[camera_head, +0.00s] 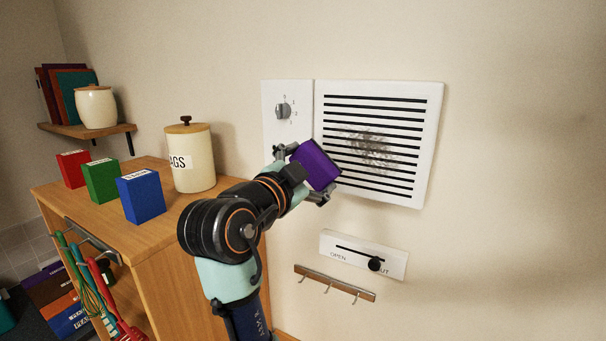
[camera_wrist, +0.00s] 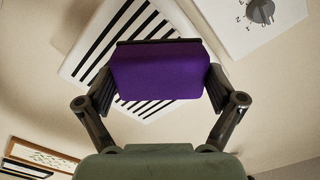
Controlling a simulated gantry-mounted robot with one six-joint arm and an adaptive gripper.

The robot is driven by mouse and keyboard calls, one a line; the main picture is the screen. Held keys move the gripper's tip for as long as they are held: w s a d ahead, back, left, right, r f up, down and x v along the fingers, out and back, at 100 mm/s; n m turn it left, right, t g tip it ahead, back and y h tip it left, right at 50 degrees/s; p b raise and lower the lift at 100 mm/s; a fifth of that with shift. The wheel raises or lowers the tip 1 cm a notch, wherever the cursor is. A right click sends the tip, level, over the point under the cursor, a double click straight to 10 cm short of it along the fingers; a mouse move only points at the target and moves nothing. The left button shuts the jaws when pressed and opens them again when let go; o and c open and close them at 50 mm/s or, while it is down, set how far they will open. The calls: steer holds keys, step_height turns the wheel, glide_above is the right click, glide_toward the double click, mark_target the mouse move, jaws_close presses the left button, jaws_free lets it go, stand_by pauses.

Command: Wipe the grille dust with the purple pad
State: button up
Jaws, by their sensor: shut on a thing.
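A white wall grille (camera_head: 421,150) with black horizontal slots hangs on the wall at the right. A grey-brown smudge of dust (camera_head: 368,150) lies over the middle of its slots. My gripper (camera_head: 303,172) is shut on the purple pad (camera_head: 316,164), left of the dust at the grille's lower left edge. In the wrist view the purple pad (camera_wrist: 158,71) sits between both fingers and covers part of the grille (camera_wrist: 95,45). The dust does not show there. I cannot tell whether the pad touches the grille.
A dial panel (camera_head: 286,128) adjoins the grille's left side. An OPEN slider panel (camera_head: 352,254) and a hook rail (camera_head: 333,284) are below. A wooden cabinet (camera_head: 160,245) holds a canister (camera_head: 190,160) and red, green and blue boxes (camera_head: 142,196). The wall right of the grille is bare.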

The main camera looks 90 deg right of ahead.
steer(key=shift+p+x, duration=0.35)
steer(key=shift+x, duration=2.05)
steer(key=shift+x, duration=1)
